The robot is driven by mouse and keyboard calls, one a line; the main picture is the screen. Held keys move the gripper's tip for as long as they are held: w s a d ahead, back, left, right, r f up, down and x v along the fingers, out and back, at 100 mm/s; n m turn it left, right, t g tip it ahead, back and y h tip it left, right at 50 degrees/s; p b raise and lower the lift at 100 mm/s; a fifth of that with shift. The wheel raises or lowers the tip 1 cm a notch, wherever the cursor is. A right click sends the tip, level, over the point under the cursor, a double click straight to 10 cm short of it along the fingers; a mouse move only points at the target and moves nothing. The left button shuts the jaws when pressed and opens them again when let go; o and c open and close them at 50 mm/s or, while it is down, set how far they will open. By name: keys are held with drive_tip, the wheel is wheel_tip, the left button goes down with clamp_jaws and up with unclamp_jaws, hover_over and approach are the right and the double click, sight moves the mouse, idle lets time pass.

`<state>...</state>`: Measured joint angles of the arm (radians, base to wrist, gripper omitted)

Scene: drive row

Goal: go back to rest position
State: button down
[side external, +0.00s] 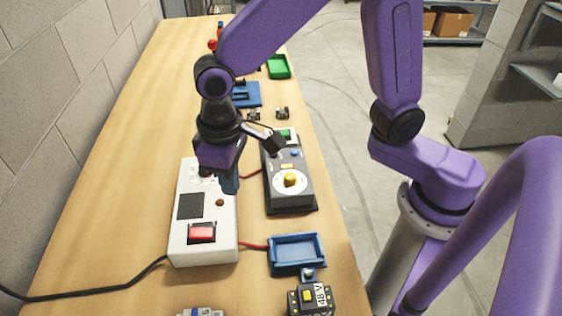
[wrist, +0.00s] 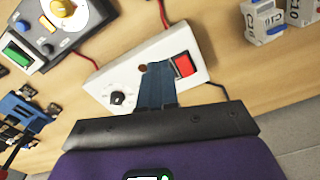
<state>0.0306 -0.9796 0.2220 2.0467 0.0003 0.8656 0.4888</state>
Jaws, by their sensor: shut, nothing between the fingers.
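My gripper (side external: 228,183) is shut and empty in the side external view. It hangs over the far right part of a white box (side external: 213,243) that has a red switch (side external: 202,233). In the wrist view the closed blue fingers of my gripper (wrist: 155,72) point at the white box (wrist: 187,45), between its black knob (wrist: 118,98) and the red switch (wrist: 183,65). I cannot tell whether the fingertips touch the box.
A dark control box (side external: 290,200) with a yellow knob stands right of the white box. A blue tray (side external: 297,263) and a small 48 V block (side external: 311,298) are at the near right. A green tray (side external: 279,67) is far back. Bare wood (side external: 110,200) lies to the left.

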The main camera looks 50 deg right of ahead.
drive_tip(key=s+d+r+n, duration=0.1)
drive_tip(key=s+d+n, duration=0.2)
drive_tip(key=s+d, duration=0.4)
drive_tip(key=s+d+r+n, duration=0.1)
drive_tip(key=s+d+n, duration=0.3)
drive_tip(key=s+d, duration=0.4)
drive_tip(key=d, duration=0.4)
drive_tip(key=shift+s+d+r, duration=0.2)
drive_tip(key=shift+d, duration=0.2)
